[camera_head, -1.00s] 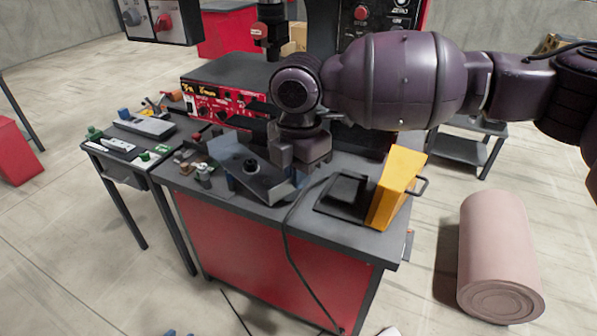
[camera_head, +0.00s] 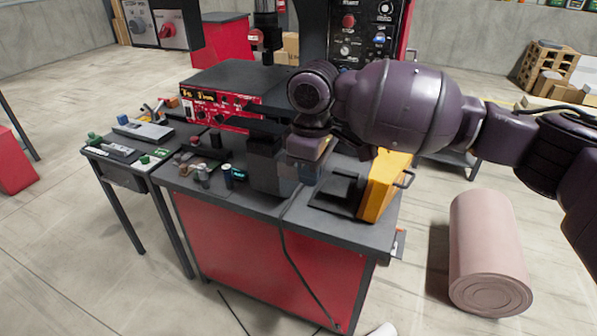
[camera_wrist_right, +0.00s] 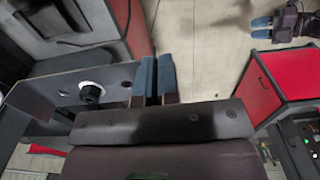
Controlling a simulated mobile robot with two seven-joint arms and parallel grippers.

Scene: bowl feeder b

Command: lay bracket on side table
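The bracket (camera_head: 266,168) is a dark grey angled plate, hanging under my right gripper (camera_head: 305,160) above the front of the workbench. In the right wrist view the bracket (camera_wrist_right: 55,92) lies left of the fingers, with a black knob in a white ring on its face. The blue fingertips of my right gripper (camera_wrist_right: 157,78) are close together at the bracket's edge and hold it. A small dark side table (camera_head: 118,168) stands left of the workbench. Two blue fingertips, apparently my left gripper (camera_wrist_right: 261,28), show apart and empty at the wrist view's upper right.
The side table carries a grey device (camera_head: 143,130) and small green-marked items. The workbench (camera_head: 255,205) holds a red control panel (camera_head: 220,108), small cylinders (camera_head: 203,175) and a yellow wedge-shaped bin (camera_head: 383,185). A pink drum (camera_head: 487,250) stands on the floor at right.

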